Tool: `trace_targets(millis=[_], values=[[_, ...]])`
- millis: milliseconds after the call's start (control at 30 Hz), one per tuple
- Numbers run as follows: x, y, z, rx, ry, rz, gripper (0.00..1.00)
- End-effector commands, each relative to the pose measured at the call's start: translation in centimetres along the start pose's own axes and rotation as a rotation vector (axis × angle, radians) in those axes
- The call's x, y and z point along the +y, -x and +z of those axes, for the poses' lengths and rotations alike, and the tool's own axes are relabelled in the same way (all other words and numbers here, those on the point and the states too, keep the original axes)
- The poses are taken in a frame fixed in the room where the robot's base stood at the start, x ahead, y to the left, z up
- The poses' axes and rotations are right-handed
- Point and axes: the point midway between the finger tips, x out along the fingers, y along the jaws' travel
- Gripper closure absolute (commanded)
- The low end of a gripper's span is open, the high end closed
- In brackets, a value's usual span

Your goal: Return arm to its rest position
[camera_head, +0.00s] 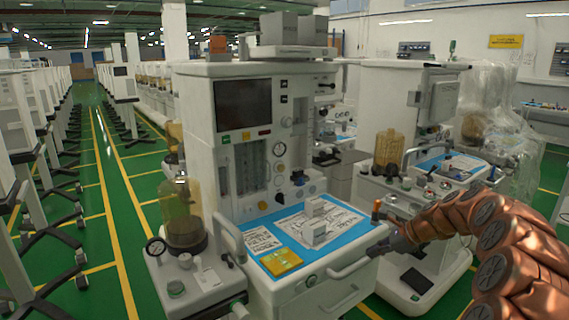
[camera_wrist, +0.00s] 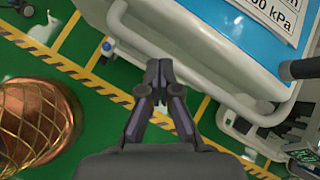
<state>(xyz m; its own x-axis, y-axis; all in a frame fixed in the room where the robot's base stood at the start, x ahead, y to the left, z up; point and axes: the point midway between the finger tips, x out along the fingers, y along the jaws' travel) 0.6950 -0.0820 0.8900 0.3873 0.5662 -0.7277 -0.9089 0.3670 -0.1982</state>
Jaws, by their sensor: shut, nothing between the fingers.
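My copper-coloured arm reaches in from the right in the head view. My gripper (camera_head: 378,250) is at its end, beside the right front corner of the near anaesthesia cart (camera_head: 205,130), close to the cart's front handle (camera_head: 350,268). In the wrist view my gripper (camera_wrist: 158,68) has its fingertips together, with nothing between them. Below the fingertips are green floor and a yellow-black line. The cart's white edge (camera_wrist: 190,62) is just to the right of the fingers; I cannot tell whether they touch it.
The cart's blue worktop (camera_head: 300,240) carries printed sheets, small white blocks and a yellow packet (camera_head: 281,262). A second cart (camera_head: 405,110) stands behind my gripper. A plastic-wrapped unit (camera_head: 490,120) is at the right. A green aisle (camera_head: 115,170) is clear at the left.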

Motion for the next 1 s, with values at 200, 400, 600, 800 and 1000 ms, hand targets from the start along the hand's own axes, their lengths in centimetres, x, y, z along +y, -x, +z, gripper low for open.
trace_targets(millis=[200,400,600,800,1000], values=[[6.2,2.0,6.8,0.010,0.282,0.111,1.00],[12.5,4.0,10.8,0.030,0.533,0.214,1.00],[18.9,6.3,13.1,0.056,0.773,0.321,1.00],[25.0,9.1,13.9,0.088,1.002,0.428,1.00],[30.9,12.1,13.2,0.122,1.207,0.546,1.00]])
